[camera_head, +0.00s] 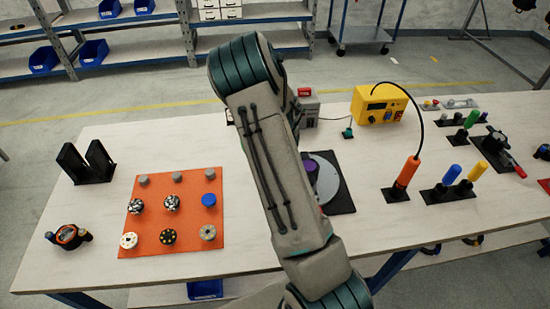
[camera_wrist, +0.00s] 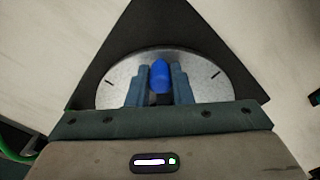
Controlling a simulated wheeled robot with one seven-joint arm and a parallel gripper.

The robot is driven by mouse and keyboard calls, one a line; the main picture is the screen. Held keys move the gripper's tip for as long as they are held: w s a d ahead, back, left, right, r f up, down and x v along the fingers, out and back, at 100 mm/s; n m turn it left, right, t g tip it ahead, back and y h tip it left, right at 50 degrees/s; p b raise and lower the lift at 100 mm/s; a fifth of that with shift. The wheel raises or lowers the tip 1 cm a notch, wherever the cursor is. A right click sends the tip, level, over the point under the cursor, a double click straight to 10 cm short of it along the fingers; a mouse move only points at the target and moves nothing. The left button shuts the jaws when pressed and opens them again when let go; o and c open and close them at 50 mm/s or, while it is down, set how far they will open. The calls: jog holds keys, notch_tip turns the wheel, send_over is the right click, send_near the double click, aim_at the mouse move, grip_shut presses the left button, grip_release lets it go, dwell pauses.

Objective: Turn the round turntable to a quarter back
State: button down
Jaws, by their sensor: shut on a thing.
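The round turntable (camera_wrist: 215,68) is a grey metal disc with dark tick marks on a black base plate (camera_wrist: 160,25) in the wrist view. A blue upright peg (camera_wrist: 159,77) stands on the disc. My gripper (camera_wrist: 160,70) is shut on the blue peg, one finger on each side. The near half of the disc is hidden by my gripper. In the head view the turntable (camera_head: 322,160) shows only partly, right of my arm, with a purple round part (camera_head: 328,182) on it. My gripper is hidden there behind my arm.
An orange mat (camera_head: 190,245) with several small round pieces lies to the left. A black stand (camera_head: 85,162) is at the far left. A yellow box (camera_head: 379,103) is cabled to an orange handle (camera_head: 406,172) right of the turntable. Coloured pegs on black plates stand farther right.

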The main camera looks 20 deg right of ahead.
jog(key=shift+d, duration=0.1)
dwell(0.4)
jog(key=c, duration=1.3)
grip_release()
notch_tip(320, 180, up, 14)
jog(key=shift+f+b, duration=0.1)
jog(key=shift+b, duration=0.35)
jog(key=s+a+r+n+t, duration=0.1)
jog(key=s+a+r+n, duration=0.2)
jog(key=s+a+n, duration=0.2)
jog(key=s+a+r+n+t, duration=0.1)
jog(key=s+a+r+n, duration=0.3)
jog(key=s+n, duration=0.8)
jog(key=s+a+r+n+t, duration=0.1)
jog(key=s+a+r+n, duration=0.3)
jog(key=n, duration=0.9)
jog(key=shift+s+a, duration=0.4)
jog(key=shift+s, duration=0.35)
jog(key=shift+s+a, duration=0.4)
jog(key=shift+s, duration=0.3)
jog(key=shift+s+a, duration=0.4)
jog(key=shift+s, duration=0.35)
